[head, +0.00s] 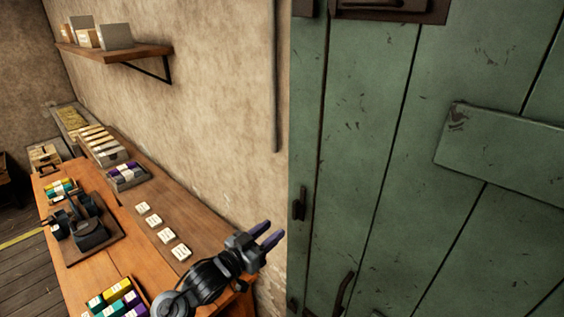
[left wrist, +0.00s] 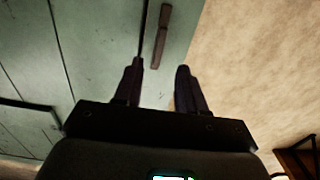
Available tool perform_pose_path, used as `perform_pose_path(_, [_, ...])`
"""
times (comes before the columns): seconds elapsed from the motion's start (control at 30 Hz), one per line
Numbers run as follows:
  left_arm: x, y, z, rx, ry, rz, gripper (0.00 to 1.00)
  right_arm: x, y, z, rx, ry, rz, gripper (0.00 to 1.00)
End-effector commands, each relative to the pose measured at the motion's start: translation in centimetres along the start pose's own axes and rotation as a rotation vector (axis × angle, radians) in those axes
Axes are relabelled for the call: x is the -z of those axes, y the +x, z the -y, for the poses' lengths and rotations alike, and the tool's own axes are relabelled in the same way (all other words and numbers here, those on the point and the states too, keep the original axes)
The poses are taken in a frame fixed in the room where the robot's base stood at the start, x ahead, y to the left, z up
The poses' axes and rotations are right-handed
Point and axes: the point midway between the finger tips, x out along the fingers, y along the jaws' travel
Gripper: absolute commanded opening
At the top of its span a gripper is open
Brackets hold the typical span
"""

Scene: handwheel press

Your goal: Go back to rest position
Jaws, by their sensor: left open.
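My left gripper (head: 268,236) is raised near the right end of the wooden workbench, in front of the wall and beside the green door. Its two dark fingers are apart, with nothing between them. In the left wrist view, the open fingers (left wrist: 160,85) point toward the green door and the plaster wall, and they look empty. The dark handwheel press (head: 85,228) stands on a board on the bench at the left, away from my gripper. My right gripper is in neither view.
The green plank door (head: 390,150) fills the right side. Several white cards (head: 168,235) lie in a row on the workbench (head: 125,250). A tray of coloured blocks (head: 118,300) sits at the front, another (head: 126,175) at the back. A wall shelf (head: 115,53) holds boxes.

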Motion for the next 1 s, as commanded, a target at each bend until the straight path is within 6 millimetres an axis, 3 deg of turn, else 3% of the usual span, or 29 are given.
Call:
perform_pose_path(0.13, [-3.7,-1.0,-0.7,0.001,-0.041,0.053,0.4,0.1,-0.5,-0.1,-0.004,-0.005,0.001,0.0])
perform_pose_path(0.27, [-9.9,-3.4,-2.4,0.003,-0.108,0.14,0.4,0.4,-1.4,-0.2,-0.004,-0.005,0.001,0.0])
perform_pose_path(0.4, [-15.7,-8.6,-5.7,0.031,-0.186,0.23,0.4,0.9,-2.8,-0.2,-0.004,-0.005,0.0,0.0])
perform_pose_path(0.6, [-20.7,-18.2,-9.2,0.179,-0.237,0.451,0.4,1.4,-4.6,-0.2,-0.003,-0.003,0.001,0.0])
perform_pose_path(0.7, [-21.5,-23.7,-10.4,0.272,-0.243,0.599,0.4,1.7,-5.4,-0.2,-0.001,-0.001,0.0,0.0])
perform_pose_path(0.8, [-20.9,-29.5,-11.4,0.367,-0.249,0.762,0.4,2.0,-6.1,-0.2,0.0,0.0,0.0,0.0])
perform_pose_path(0.9, [-19.4,-33.7,-11.7,0.436,-0.256,0.894,0.4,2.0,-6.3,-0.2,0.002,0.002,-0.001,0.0])
perform_pose_path(1.0, [-17.5,-36.2,-11.6,0.48,-0.263,0.985,0.4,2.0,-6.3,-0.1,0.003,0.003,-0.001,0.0])
